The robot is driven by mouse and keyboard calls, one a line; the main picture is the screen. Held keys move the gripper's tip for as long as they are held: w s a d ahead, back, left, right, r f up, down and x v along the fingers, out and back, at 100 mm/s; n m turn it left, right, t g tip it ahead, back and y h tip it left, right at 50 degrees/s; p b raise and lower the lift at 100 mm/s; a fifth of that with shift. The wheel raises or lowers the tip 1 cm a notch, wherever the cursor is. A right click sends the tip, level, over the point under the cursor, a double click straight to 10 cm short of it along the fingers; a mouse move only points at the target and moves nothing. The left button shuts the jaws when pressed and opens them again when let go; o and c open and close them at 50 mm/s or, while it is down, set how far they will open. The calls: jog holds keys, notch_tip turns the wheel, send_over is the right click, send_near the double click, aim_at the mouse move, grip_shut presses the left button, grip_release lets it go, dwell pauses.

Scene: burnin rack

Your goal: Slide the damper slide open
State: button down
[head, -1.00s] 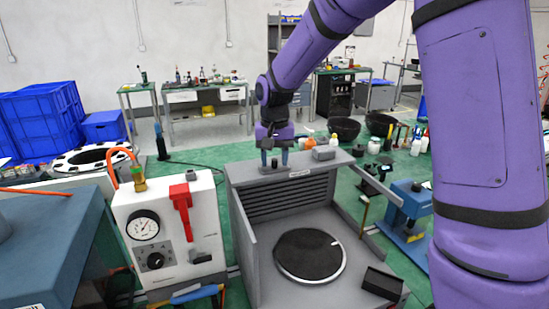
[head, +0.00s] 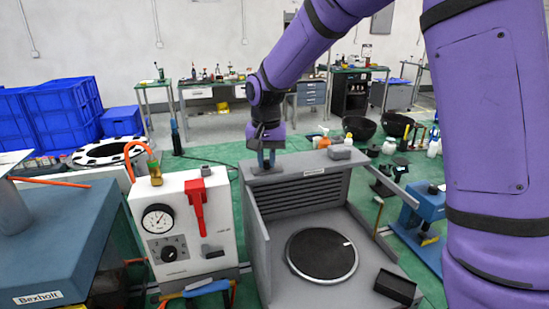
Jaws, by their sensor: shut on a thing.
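The grey booth (head: 256,230) stands in the middle of the head view, open at the front, with a slatted back and a flat top ledge. The damper slide (head: 267,170) is a small dark piece on the left part of that ledge, left of a small label. My gripper (head: 266,160) points down from above and is shut on the upright handle of the damper slide. The fingers hide most of the handle, and the slide's full outline is too small to tell.
A grey block (head: 340,152) sits on the ledge's right part. A round dark plate (head: 321,254) lies in the booth. A white gauge box (head: 182,232) with a red lever stands close on the left. A blue press (head: 423,225) is at right.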

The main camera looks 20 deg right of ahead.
aim_at(265, 161)
jog(key=shift+a, duration=0.15)
jog(key=c, duration=1.1)
grip_release()
jog(key=shift+a, duration=0.1)
jog(key=shift+o, duration=0.2)
jog(key=shift+r, duration=0.1)
notch_tip(265, 161, up, 11)
jog(key=shift+f, duration=0.2)
